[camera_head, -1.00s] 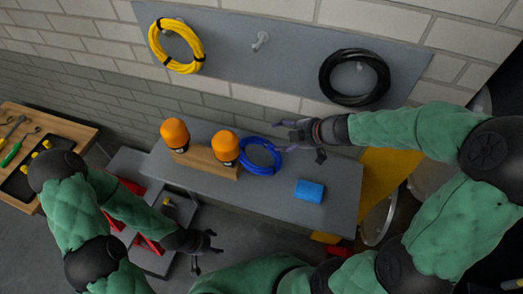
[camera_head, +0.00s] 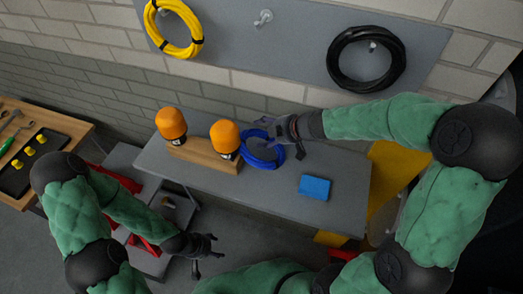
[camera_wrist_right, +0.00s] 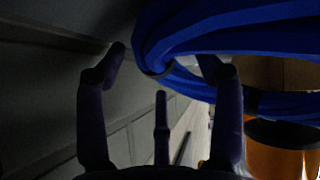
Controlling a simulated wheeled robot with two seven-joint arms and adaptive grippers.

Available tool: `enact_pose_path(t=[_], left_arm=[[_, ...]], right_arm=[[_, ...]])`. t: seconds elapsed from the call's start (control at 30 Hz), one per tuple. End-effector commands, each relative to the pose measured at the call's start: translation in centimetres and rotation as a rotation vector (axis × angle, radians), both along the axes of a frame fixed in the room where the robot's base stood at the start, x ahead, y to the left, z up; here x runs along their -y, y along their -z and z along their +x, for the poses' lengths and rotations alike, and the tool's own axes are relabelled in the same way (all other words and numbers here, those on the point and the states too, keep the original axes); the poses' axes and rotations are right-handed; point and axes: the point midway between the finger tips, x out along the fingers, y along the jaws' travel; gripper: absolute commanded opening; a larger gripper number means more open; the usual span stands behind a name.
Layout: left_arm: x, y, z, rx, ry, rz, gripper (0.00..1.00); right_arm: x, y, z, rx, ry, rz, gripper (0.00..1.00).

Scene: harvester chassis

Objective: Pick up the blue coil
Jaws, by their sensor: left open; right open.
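The blue coil (camera_head: 263,162) lies on the grey table, leaning by the wooden block with the orange domes. In the right wrist view the coil (camera_wrist_right: 240,35) fills the upper right, very close. My right gripper (camera_head: 277,134) is at the coil's upper right edge. Its fingers (camera_wrist_right: 165,65) are spread apart, with the coil's edge near the right finger; I cannot tell whether they touch. My left gripper (camera_head: 207,251) is open and empty, low in front of the table, away from the coil.
The grey table (camera_head: 225,195) also holds a wooden block (camera_head: 200,154) with two orange domes (camera_head: 224,136) and a blue box (camera_head: 314,187). A yellow coil (camera_head: 174,28) and a black coil (camera_head: 366,58) hang on the wall panel. A tool table (camera_head: 60,125) stands at the left.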

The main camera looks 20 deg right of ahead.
Motion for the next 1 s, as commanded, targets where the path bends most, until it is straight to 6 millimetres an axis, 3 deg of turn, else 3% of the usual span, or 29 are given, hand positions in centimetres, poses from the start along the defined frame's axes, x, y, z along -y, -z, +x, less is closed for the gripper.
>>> enact_pose_path(t=[0.17, 0.4, 0.77, 1.0], left_arm=[[0.0, -0.1, 0.0, 0.000, 0.000, 0.000, 0.64], [0.0, -0.1, 0.0, 0.001, 0.000, 0.000, 0.64], [0.0, -0.3, 0.0, 0.000, 0.000, 0.000, 0.64], [0.0, -1.4, 0.0, 0.000, 0.000, 0.000, 0.64]], right_arm=[[0.0, -0.2, 0.0, 0.001, 0.001, 0.000, 0.68], [0.0, -0.1, 0.0, 0.000, 0.000, 0.000, 0.00], [0.1, -0.3, 0.0, 0.002, 0.001, 0.000, 0.00], [0.8, -1.6, -0.8, 0.002, 0.001, 0.002, 0.00]])
